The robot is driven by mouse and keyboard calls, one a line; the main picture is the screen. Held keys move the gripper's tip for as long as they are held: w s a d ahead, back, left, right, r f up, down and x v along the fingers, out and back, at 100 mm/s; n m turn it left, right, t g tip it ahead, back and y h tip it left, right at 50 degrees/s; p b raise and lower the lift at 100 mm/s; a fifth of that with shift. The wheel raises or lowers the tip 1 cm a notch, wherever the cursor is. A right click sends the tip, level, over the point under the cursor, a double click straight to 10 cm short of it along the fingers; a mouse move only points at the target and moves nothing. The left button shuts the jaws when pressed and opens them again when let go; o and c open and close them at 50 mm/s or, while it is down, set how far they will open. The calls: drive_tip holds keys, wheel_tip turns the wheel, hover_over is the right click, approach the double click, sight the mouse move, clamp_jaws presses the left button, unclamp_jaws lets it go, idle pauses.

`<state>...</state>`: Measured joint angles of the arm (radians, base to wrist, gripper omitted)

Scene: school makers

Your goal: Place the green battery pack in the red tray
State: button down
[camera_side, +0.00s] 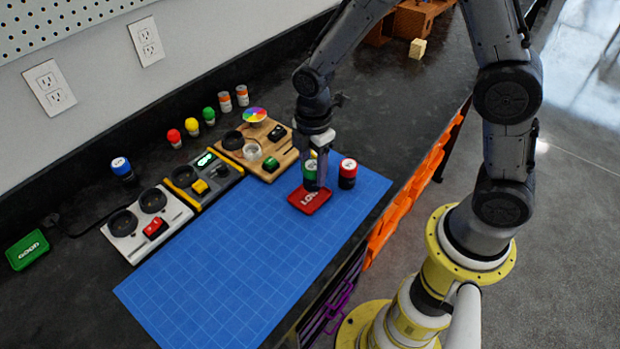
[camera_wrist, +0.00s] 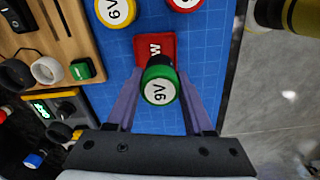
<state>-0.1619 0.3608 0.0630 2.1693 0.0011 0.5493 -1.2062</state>
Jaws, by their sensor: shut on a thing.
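The green battery pack (camera_wrist: 159,86), with a green top and a white 9V label, is between the fingers of my gripper (camera_wrist: 160,100), which is shut on it. In the side view my gripper (camera_side: 315,183) points down over the red tray (camera_side: 311,202), and the fingers partly hide the green pack. The red tray, marked LOW, lies on the blue mat; it also shows in the wrist view (camera_wrist: 149,45), partly covered by the pack. The pack is upright over or at the tray; I cannot tell if it touches the tray.
A red-topped battery (camera_side: 347,172) stands close right of the tray. A yellow-topped 6V battery (camera_wrist: 115,11) stands near the tray too. Tester boards (camera_side: 147,224) line the mat's back edge. A green GOOD tray (camera_side: 27,250) lies far left. The blue mat (camera_side: 230,270) is clear at left.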

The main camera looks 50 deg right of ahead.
sight(310, 181)
drive_tip(key=shift+w+f, duration=0.15)
drive_tip(key=shift+f, duration=0.1)
drive_tip(key=shift+w+a+f, duration=0.1)
drive_tip(key=shift+w+f, duration=0.1)
drive_tip(key=shift+f, duration=1.5)
drive_tip(key=shift+f, duration=0.1)
drive_tip(key=shift+c, duration=1.4)
unclamp_jaws()
